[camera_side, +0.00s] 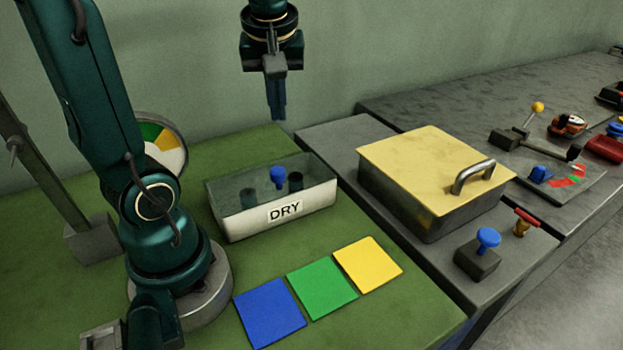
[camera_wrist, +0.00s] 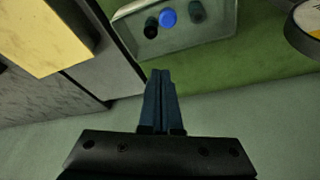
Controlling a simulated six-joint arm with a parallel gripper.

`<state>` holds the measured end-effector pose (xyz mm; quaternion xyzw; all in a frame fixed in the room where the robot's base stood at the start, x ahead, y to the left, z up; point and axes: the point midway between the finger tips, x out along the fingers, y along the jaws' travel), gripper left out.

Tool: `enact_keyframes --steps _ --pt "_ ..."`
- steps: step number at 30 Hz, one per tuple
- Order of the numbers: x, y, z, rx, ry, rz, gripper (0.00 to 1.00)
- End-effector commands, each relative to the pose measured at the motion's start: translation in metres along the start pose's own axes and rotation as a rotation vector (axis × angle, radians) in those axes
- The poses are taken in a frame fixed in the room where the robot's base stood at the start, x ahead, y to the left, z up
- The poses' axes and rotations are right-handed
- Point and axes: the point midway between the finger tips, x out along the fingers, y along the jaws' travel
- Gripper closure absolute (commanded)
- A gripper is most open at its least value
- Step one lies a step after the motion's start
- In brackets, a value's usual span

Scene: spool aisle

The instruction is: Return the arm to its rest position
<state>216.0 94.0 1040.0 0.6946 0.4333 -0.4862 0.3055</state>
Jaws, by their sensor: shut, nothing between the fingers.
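My gripper (camera_side: 277,112) hangs pointing down in the side view, above and behind the bin marked DRY. Its dark blue fingers are together with nothing between them. In the wrist view the fingers (camera_wrist: 160,75) are also closed and empty. My arm's base stands at the left of the green table top (camera_side: 400,322). The fingers are clear of the bin and the table.
The DRY bin (camera_side: 235,228) holds a blue knobbed piece (camera_side: 278,175) and two dark pieces. Blue (camera_side: 269,312), green (camera_side: 322,288) and yellow (camera_side: 368,264) squares lie in front. A yellow-lidded box (camera_side: 420,160) stands right. A round coloured dial (camera_side: 165,145) stands behind my arm.

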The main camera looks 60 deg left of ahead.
Motion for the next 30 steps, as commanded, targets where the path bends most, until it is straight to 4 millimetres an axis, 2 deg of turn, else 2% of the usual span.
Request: enact_keyframes --steps 5,8,11,15,18,21,24,30 --pt "-0.018 0.005 0.009 0.040 0.026 0.046 1.00" --pt "-0.028 0.007 0.034 0.126 0.034 0.115 1.00" --pt "-0.034 0.009 0.069 0.317 0.042 0.215 1.00" --pt "-0.032 0.006 0.117 0.636 0.065 0.353 1.00" --pt "-0.025 0.003 0.140 0.827 0.088 0.421 1.00" --pt "-0.019 0.003 0.150 0.941 0.102 0.445 1.00" --pt "-0.018 0.006 0.151 1.001 0.117 0.454 1.00" --pt "-0.018 0.006 0.150 1.026 0.128 0.454 1.00"
